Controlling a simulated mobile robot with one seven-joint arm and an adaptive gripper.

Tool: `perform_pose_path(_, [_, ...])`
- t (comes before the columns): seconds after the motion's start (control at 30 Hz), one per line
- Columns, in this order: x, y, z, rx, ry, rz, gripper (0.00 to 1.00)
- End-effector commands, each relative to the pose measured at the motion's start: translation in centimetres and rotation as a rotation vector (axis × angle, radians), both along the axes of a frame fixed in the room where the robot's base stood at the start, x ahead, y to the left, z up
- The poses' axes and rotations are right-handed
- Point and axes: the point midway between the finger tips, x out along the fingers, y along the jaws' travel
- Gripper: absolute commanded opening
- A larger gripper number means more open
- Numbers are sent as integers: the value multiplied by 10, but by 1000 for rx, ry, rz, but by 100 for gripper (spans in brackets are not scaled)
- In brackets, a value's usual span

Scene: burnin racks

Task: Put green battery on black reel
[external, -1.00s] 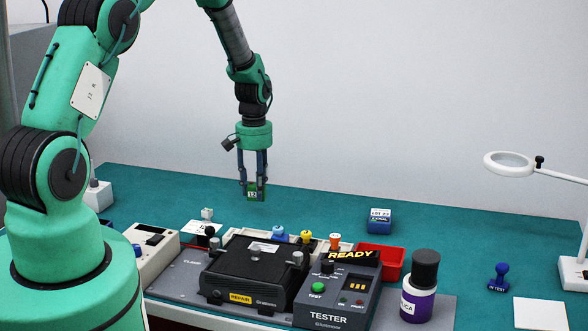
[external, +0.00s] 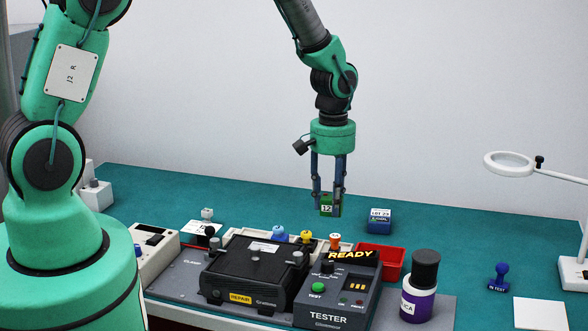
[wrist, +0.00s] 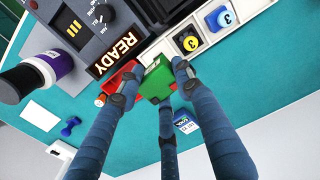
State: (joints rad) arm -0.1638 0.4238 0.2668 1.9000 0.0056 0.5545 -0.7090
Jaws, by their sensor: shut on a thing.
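My gripper (external: 328,205) is shut on the green battery (external: 325,211), a small green block marked 12. It holds the battery in the air above the bench, behind the tester and left of the blue box. In the wrist view the battery (wrist: 156,82) sits between the fingers (wrist: 152,78), over the area of the red tray. I cannot clearly make out a black reel. A small round black-topped piece (external: 210,231) stands on a white base at the left; I cannot tell whether it is the reel.
A black REPAIR unit (external: 248,276) and the TESTER (external: 326,312) stand in front. A white tray holds blue (external: 279,232), yellow (external: 306,236) and orange (external: 335,240) pieces. Nearby are a red tray (external: 394,255), blue box (external: 379,222) and purple bottle (external: 419,304).

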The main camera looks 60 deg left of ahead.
Motion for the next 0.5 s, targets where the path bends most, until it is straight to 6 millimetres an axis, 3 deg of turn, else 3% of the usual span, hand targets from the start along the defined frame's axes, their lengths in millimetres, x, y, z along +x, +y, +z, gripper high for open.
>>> perform_pose_path(0.1, [-7, -40, 11, 0, 0, -19, 3])
perform_pose_path(0.5, [-45, -155, 41, 3, 0, -60, 3])
